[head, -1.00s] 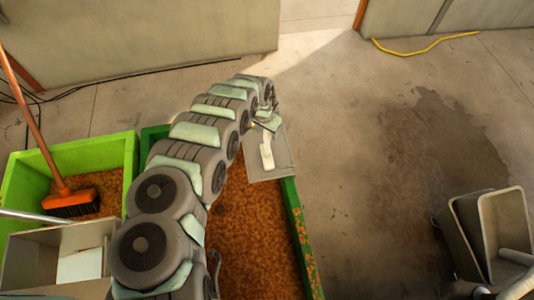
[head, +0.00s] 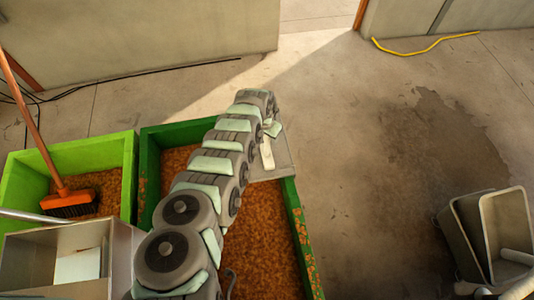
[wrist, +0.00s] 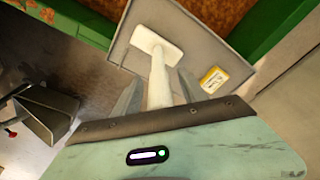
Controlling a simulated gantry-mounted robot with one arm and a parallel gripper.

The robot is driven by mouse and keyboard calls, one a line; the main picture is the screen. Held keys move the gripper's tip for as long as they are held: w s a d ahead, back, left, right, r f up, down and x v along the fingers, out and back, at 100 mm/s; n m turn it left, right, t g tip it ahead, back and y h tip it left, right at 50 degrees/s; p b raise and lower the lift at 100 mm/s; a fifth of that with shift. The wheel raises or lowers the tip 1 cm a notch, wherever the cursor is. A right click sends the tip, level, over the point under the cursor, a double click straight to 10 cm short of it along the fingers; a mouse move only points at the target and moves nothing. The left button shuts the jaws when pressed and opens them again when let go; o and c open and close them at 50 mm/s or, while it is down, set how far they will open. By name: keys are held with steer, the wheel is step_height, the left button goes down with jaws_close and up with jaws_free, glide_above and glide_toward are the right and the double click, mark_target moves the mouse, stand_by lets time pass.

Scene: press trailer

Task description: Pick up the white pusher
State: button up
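The white pusher (wrist: 158,72) lies on a grey tray (wrist: 126,32), its T-shaped head away from me and its handle running toward my gripper. In the head view the pusher (head: 267,153) shows as a pale strip beside my arm, on the tray (head: 284,158) at the far right corner of the green bin. My gripper (wrist: 158,92) is open in the wrist view, with one finger on each side of the handle and gaps visible between. The handle's near end is hidden behind the gripper body. In the head view the fingers are too small to make out.
A small yellow-and-white item (wrist: 214,79) lies on the tray, right of the pusher. The dark green bin (head: 299,230) holds brown-orange material. A light green bin (head: 128,170) with a broom (head: 66,195) stands left. Grey tubs (head: 490,235) stand right; the floor between is clear.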

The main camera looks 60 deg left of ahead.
jaws_close()
stand_by(0.3)
stand_by(0.9)
